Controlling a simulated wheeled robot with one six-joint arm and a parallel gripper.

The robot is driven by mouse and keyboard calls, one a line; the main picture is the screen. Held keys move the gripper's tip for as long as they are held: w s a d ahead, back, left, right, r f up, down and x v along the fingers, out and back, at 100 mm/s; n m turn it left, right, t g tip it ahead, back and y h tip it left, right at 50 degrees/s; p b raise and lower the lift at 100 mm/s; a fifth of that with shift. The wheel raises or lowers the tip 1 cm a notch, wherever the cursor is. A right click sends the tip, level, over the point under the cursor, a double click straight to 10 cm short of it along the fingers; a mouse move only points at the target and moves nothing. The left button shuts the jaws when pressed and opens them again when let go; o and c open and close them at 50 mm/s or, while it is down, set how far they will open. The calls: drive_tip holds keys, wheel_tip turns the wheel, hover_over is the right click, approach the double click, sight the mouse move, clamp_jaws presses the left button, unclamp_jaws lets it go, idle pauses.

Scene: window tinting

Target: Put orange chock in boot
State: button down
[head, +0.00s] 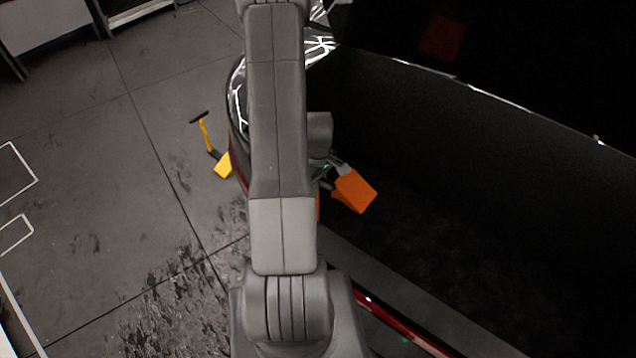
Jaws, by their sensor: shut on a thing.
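The orange chock (355,191) is in the head view, right of my arm. My gripper (338,168) is shut on it at its upper left end. The chock hangs over the dark boot (430,230) of the car, near the boot's left side. I cannot tell how high it is above the boot floor. My arm covers the middle of the view and hides part of the boot's left edge. A small orange patch (318,206) shows beside my arm, partly hidden; I cannot tell what it belongs to.
A yellow thing with a dark handle (221,164) lies on the grey floor left of the car. The car's boot sill (400,318) with a red strip runs along the bottom. The floor at left is mostly clear.

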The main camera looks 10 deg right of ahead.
drive_tip(key=shift+f, duration=0.25)
drive_tip(key=c, duration=1.2)
unclamp_jaws()
wheel_tip(320, 180, up, 12)
drive_tip(key=shift+s+b, duration=0.1)
drive_tip(key=shift+b, duration=0.5)
drive_tip(key=shift+s, duration=0.1)
